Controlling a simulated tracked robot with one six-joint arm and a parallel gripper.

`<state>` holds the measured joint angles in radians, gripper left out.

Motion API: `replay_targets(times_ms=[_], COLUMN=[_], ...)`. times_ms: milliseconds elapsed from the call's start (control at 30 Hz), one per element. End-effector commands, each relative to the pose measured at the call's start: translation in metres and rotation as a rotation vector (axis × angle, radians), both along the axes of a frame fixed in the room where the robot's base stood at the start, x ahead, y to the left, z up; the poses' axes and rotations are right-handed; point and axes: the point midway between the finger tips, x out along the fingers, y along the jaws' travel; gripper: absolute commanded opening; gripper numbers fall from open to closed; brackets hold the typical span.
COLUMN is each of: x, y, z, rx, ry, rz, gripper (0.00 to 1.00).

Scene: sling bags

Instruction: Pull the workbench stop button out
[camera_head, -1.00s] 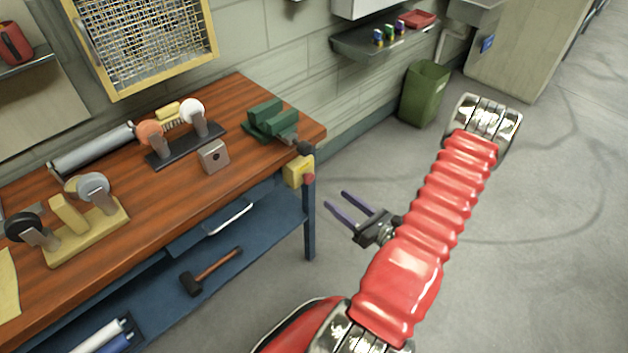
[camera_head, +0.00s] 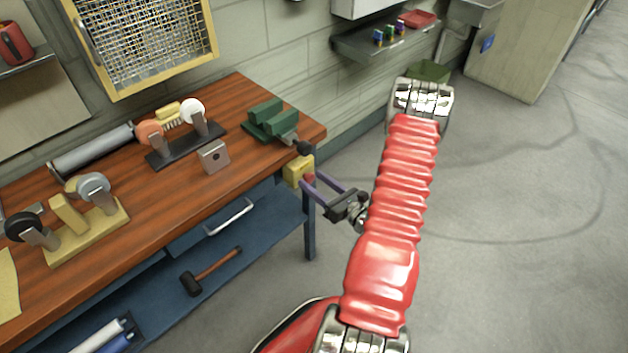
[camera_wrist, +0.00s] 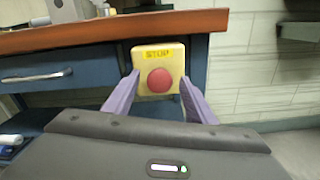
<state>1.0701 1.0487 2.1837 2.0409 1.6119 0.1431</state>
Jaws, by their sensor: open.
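The stop button is a red round knob on a yellow box on the workbench's right front corner. In the head view the red knob (camera_head: 309,178) shows in part beside the yellow box (camera_head: 295,170). In the wrist view the red knob (camera_wrist: 160,80) is in the middle, on the yellow box (camera_wrist: 150,52) marked STOP. My gripper (camera_head: 318,188) is open, its two purple fingers pointing at the box. In the wrist view my gripper (camera_wrist: 158,92) has one finger on each side of the knob. I cannot tell whether the fingers touch it.
The wooden workbench (camera_head: 185,205) carries a green vise (camera_head: 270,120) just above the button box. A blue bench leg (camera_head: 309,235) stands below it. A blue drawer with a handle (camera_head: 229,218) is to the left. The floor to the right is clear.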

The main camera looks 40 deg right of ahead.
Motion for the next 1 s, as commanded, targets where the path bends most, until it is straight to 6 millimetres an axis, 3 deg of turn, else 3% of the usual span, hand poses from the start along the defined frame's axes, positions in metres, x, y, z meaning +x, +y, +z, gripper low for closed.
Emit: replay_targets(times_ms=[133,467,1000], x=[0.0091,0.0104,0.0102], y=[0.0003,0.0001,-0.0001], z=[0.0001,0.0000,0.0000], rx=[0.000,0.000,0.000], ry=[0.000,0.000,0.000], rz=[0.000,-0.001,-0.001], gripper=[0.51,0.50,0.12])
